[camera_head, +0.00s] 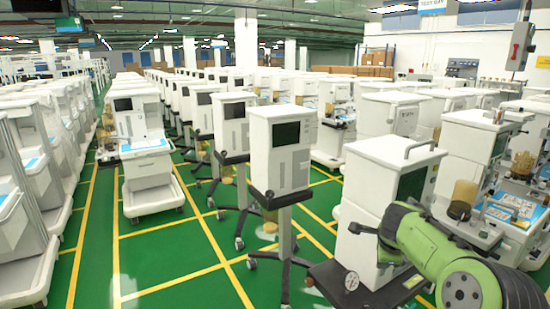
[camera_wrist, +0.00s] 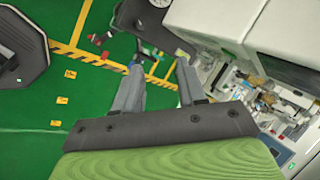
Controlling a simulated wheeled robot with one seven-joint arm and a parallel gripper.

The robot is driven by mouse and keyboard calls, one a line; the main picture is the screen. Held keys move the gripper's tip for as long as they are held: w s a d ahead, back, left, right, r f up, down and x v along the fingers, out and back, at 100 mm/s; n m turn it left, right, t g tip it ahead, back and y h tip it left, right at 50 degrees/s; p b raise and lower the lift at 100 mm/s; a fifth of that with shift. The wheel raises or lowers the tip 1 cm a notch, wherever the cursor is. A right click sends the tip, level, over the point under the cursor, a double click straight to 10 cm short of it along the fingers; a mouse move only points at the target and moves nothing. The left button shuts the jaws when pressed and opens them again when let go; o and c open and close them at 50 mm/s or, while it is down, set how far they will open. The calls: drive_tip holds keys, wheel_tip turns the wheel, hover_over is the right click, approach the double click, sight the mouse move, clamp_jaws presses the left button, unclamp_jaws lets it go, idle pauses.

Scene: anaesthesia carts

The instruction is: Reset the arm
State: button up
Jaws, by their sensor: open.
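My green arm reaches in from the lower right of the head view, in front of a white anaesthesia cart (camera_head: 385,160). Beyond the fingers lie green floor with yellow lines and, to the right, the side of a white cart (camera_wrist: 235,38). A round gauge (camera_wrist: 150,14) shows at the top, near the fingers; it also shows in the head view (camera_head: 351,280).
A cart with a dark screen on a wheeled stand (camera_head: 282,150) stands left of my arm. Another white cart (camera_head: 142,145) stands further left. Rows of carts fill both sides. The green floor (camera_head: 165,250) is clear at the front left.

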drive_tip(key=s+a+r+n+b, duration=0.1)
drive_tip(key=s+a+r+n, duration=0.2)
drive_tip(key=s+a+n, duration=0.5)
drive_tip(key=s+a+r+n+b, duration=0.2)
drive_tip(key=s+a+r+n, duration=0.3)
drive_tip(key=s, duration=0.4)
drive_tip(key=s+a+f+n, duration=0.1)
drive_tip(key=s+f+n, duration=0.1)
drive_tip(key=s, duration=0.4)
drive_tip(key=s+a+f+n+y+b, duration=0.1)
drive_tip(key=s+a+f+n, duration=0.1)
drive_tip(key=s, duration=0.4)
drive_tip(key=s+a+f+n+y, duration=0.1)
drive_tip(key=s+a+f+n, duration=0.1)
drive_tip(key=s, duration=0.5)
drive_tip(key=f+n, duration=0.1)
drive_tip(key=n, duration=0.1)
drive_tip(key=shift+a+f+n, duration=0.25)
drive_tip(key=shift+n, duration=0.15)
